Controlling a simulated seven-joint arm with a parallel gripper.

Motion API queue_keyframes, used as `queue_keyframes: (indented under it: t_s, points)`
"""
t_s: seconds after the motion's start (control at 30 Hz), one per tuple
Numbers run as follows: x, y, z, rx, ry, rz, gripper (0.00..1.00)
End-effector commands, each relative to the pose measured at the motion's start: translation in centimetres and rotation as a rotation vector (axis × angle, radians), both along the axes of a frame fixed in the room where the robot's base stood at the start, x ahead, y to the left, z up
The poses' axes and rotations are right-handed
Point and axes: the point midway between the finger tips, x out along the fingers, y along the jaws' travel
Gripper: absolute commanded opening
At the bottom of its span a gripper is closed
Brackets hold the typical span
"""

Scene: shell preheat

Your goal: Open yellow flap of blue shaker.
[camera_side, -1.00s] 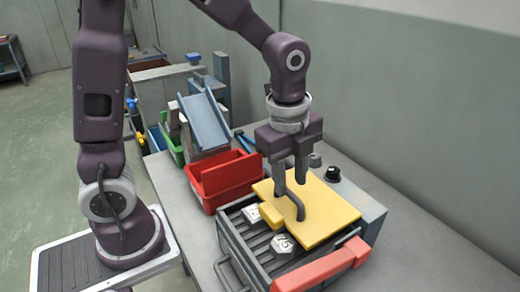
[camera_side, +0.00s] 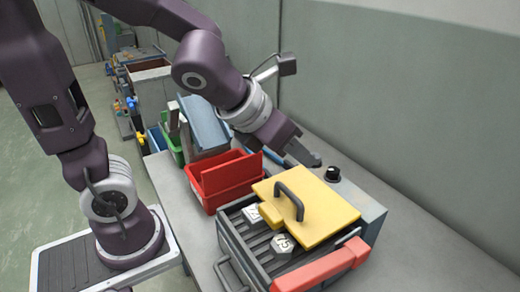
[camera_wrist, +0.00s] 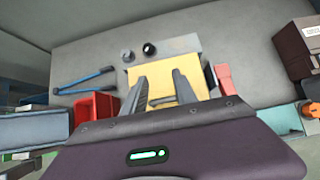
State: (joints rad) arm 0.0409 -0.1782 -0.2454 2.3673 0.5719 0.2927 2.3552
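The yellow flap (camera_side: 315,222) lies flat over the back part of the blue-grey shaker box (camera_side: 236,250). A dark arched handle (camera_side: 290,200) stands on the flap, and a small yellow block sits at its left edge. The front part of the box is uncovered and shows a slatted bed with pale hexagonal pieces (camera_side: 282,245). My gripper (camera_side: 308,155) is tilted, above and behind the flap, apart from the handle. In the wrist view my two fingers (camera_wrist: 159,80) are spread and empty, with the yellow flap (camera_wrist: 160,88) seen beyond them.
A red bin (camera_side: 225,180) stands close to the left of the shaker. A red bar (camera_side: 320,268) runs along the shaker's front right. A black knob (camera_side: 332,174) is behind the flap. A blue-handled tool (camera_wrist: 85,82) lies nearby. The bench at right is clear.

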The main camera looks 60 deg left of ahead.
Motion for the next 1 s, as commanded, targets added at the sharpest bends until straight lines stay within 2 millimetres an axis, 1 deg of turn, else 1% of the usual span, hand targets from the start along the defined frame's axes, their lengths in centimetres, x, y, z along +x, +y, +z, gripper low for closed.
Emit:
queue_keyframes:
  t_s: [0.03, 0.1, 0.27, 0.3, 0.47, 0.57, 0.7, 0.9, 1.0]
  points:
    - [0.7, 0.1, -1.0, 0.000, 0.008, 0.001, 0.34]
    - [1.5, 0.0, -2.0, -0.004, 0.011, 0.000, 0.34]
    - [2.9, -0.2, -3.5, -0.009, 0.008, -0.004, 0.34]
    - [1.9, -0.3, -3.8, -0.007, 0.007, -0.006, 0.34]
    - [-1.0, -0.1, -4.9, -0.003, 0.007, -0.004, 0.34]
    - [-1.8, 0.1, -4.1, -0.004, 0.005, 0.009, 0.34]
    - [-2.9, -0.1, -2.5, -0.008, -0.005, 0.004, 0.34]
    - [-5.6, -0.2, 0.7, -0.011, -0.005, -0.001, 0.34]
    - [-6.6, -0.2, 1.7, -0.011, -0.002, 0.000, 0.34]
